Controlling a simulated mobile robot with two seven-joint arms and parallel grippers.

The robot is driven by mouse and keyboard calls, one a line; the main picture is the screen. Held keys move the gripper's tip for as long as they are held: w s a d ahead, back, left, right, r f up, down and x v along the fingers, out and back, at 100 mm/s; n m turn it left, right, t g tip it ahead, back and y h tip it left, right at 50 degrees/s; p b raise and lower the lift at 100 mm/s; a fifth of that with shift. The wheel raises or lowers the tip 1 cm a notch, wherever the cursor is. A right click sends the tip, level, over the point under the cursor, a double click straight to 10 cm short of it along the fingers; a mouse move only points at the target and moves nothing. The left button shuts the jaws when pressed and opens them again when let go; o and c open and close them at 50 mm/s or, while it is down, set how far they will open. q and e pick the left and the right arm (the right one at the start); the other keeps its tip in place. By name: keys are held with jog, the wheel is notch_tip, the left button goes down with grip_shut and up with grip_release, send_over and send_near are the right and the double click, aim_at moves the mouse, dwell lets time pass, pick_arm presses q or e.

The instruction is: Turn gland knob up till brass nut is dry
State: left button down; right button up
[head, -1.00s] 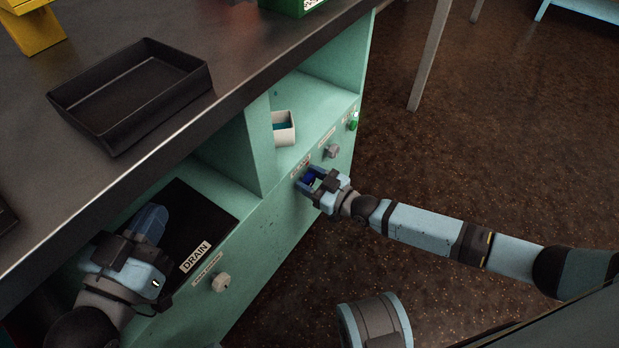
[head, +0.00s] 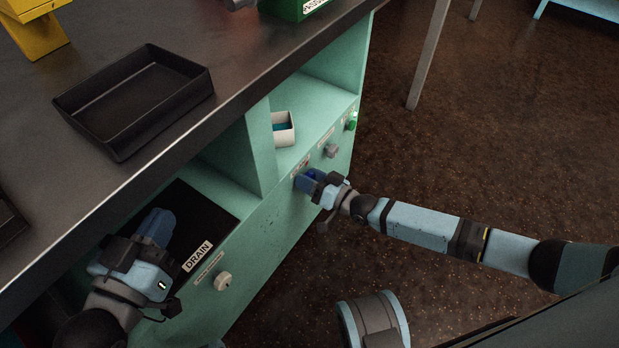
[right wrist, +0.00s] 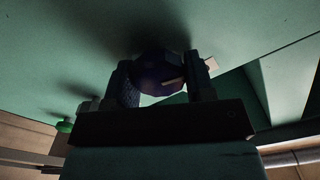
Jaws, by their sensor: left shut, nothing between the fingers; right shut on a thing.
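A dark blue knob (right wrist: 160,72) on the green bench front sits between the fingers of my right gripper (right wrist: 161,85) in the right wrist view. In the head view my right gripper (head: 312,181) is shut on this knob, which is mostly hidden by the fingers. The label above it is too small to read. My left gripper (head: 157,228) is shut and empty, over the dark recess by the DRAIN label (head: 198,256). No brass nut can be made out.
A grey knob (head: 331,150) and a green button (head: 351,121) lie further along the front. A pale knob (head: 222,280) is below DRAIN. A white cup (head: 283,130) stands on the shelf. A black tray (head: 135,100) sits on the bench top.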

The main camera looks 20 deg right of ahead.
pick_arm(q)
jog(key=shift+f, duration=0.1)
dwell(0.3)
pick_arm(e)
jog(key=o, duration=0.9)
pick_arm(q)
jog(key=r+n+p, duration=0.1)
jog(key=p, duration=0.1)
jog(key=s+r+n+p, duration=0.1)
jog(key=p, duration=0.1)
jog(key=shift+s+d+r+p, duration=0.2)
jog(key=shift+d+r+p, duration=0.1)
jog(key=shift+d+r, duration=0.05)
pick_arm(e)
jog(key=v, duration=1.4)
